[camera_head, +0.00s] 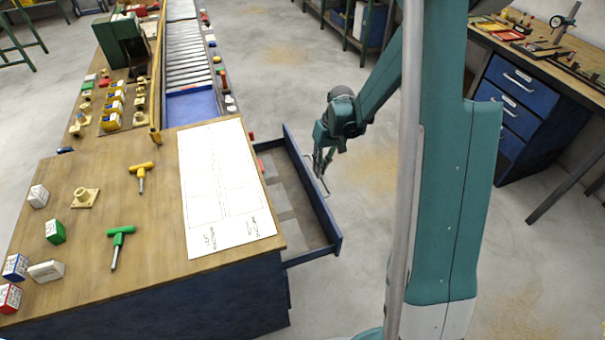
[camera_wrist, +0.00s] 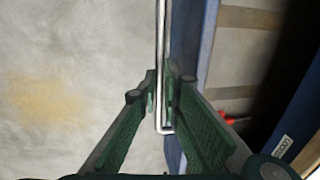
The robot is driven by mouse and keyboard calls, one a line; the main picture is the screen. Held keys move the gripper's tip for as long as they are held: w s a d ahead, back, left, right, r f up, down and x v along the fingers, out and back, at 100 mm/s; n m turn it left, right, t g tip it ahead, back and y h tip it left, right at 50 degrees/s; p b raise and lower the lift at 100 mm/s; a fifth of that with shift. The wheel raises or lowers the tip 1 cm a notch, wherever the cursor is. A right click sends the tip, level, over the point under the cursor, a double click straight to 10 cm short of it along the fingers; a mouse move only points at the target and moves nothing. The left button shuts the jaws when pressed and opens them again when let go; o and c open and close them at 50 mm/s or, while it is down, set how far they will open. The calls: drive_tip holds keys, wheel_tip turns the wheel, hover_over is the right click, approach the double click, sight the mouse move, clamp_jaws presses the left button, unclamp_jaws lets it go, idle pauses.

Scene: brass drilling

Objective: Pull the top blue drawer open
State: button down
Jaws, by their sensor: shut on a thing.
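The top blue drawer (camera_head: 308,196) stands out from the right side of the wooden workbench (camera_head: 150,285), pulled well open. Its inside shows in the head view, with a flat grey-brown floor. In the wrist view the drawer's blue front (camera_wrist: 208,45) runs along the right of the metal bar handle (camera_wrist: 161,55). My gripper (camera_head: 322,172) is at the outer face of the drawer front. In the wrist view my gripper (camera_wrist: 161,95) has its two green fingers closed around the handle near its lower end.
A white sheet (camera_head: 222,185) and T-handled tools (camera_head: 120,240) lie on the bench top. A red item (camera_wrist: 228,118) lies inside the drawer. Another blue drawer cabinet (camera_head: 530,95) stands at the right. The floor (camera_head: 365,150) beyond the open drawer is clear.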

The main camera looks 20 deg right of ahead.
drive_tip(key=d, duration=1.3)
drive_tip(key=shift+d, duration=0.35)
drive_tip(key=c, duration=2.5)
unclamp_jaws()
drive_tip(key=shift+r, duration=0.1)
drive_tip(key=shift+d+r, duration=0.35)
drive_tip(key=shift+r, duration=1.6)
drive_tip(key=shift+d+r, duration=0.4)
drive_tip(key=shift+r, duration=1.5)
drive_tip(key=shift+d+r, duration=0.35)
drive_tip(key=shift+r, duration=1.6)
